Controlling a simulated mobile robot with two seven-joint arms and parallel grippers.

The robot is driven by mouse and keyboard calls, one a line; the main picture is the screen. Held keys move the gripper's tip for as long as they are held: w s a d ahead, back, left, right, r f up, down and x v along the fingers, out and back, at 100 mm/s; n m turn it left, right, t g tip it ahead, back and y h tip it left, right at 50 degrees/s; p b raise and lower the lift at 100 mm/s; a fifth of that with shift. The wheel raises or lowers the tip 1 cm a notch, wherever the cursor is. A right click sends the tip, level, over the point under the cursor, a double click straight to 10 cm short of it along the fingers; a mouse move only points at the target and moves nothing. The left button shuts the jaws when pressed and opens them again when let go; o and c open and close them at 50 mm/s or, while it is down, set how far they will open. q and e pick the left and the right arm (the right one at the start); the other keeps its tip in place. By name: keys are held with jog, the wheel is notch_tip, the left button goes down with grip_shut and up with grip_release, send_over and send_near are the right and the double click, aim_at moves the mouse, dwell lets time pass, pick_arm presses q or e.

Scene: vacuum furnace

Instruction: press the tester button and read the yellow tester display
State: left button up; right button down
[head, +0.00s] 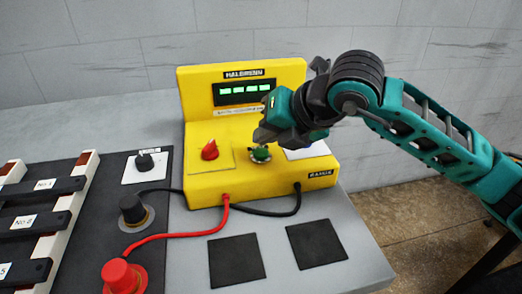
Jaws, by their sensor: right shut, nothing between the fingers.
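The yellow tester (206,188) stands at the back of the grey table. Its dark display (244,92) shows several lit green dash-like marks, with no digits that I can make out. A green button (261,153) sits on its sloped front, to the right of a red knob (209,150). My right gripper (262,138) is shut and empty, its fingertips just above the green button in the picture. I cannot tell whether they touch it. The gripper partly covers a white label on the tester's right side. My left gripper is not in view.
A red plug (121,276) and a black plug (132,209) have cables running to the tester. A black knob (145,162) sits on a white plate. A rack of numbered black bars (40,222) stands at the left. Two dark square pads (236,262) lie in front.

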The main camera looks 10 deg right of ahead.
aim_at(266, 153)
dwell(0.8)
jog(key=shift+f+b, duration=0.45)
jog(key=shift+b, duration=0.2)
jog(key=shift+f+b, duration=0.4)
jog(key=shift+b, duration=0.15)
dwell(0.4)
jog(key=shift+r, duration=0.1)
jog(key=shift+r+p, duration=0.45)
jog(key=shift+r, duration=0.25)
jog(key=shift+r+p, duration=1.5)
jog(key=shift+r, duration=1.05)
